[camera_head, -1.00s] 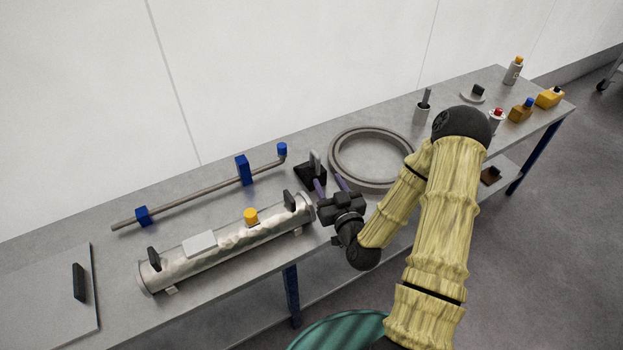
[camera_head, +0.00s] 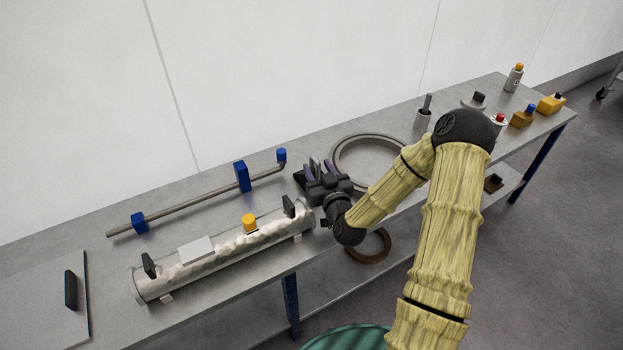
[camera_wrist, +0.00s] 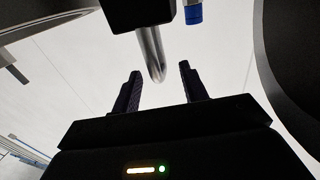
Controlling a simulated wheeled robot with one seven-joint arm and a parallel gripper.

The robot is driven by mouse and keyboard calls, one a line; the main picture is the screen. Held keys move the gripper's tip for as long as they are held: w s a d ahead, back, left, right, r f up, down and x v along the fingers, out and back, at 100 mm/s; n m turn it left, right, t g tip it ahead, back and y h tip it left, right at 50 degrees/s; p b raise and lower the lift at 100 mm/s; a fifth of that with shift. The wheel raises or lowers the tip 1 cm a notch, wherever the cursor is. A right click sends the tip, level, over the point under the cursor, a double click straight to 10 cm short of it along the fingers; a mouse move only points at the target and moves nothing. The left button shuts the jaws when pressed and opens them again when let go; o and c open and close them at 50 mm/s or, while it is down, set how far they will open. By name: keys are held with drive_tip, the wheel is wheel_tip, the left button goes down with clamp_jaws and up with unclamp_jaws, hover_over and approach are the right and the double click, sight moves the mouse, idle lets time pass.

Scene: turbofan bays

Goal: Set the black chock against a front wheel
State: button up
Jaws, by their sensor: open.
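The black chock (camera_head: 299,182) stands on the grey workbench, a dark block with an upright grey metal handle. In the wrist view the chock (camera_wrist: 140,14) is at the top edge, and its curved handle (camera_wrist: 151,55) reaches down the picture. My gripper (camera_head: 321,169) is at the chock, its purple fingers open around the handle's position and partly hiding the chock. In the wrist view my gripper (camera_wrist: 160,75) has one finger to each side of the handle, the left one nearer. I cannot tell whether they touch it. No front wheel can be made out.
A silver cylinder (camera_head: 215,262) lies left of my gripper, close to it. A pipe (camera_head: 190,203) with blue fittings lies behind. A grey ring (camera_head: 345,147) lies just right. Bottles (camera_head: 514,78) stand at the far right end. A caster wheel (camera_head: 601,94) shows at the right edge.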

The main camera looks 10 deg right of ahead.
sight(313, 158)
drive_tip(key=w, duration=0.5)
drive_tip(key=shift+w+a+b, duration=0.1)
drive_tip(key=shift+a+b, duration=0.15)
drive_tip(key=shift+b, duration=0.05)
clamp_jaws()
idle(1.5)
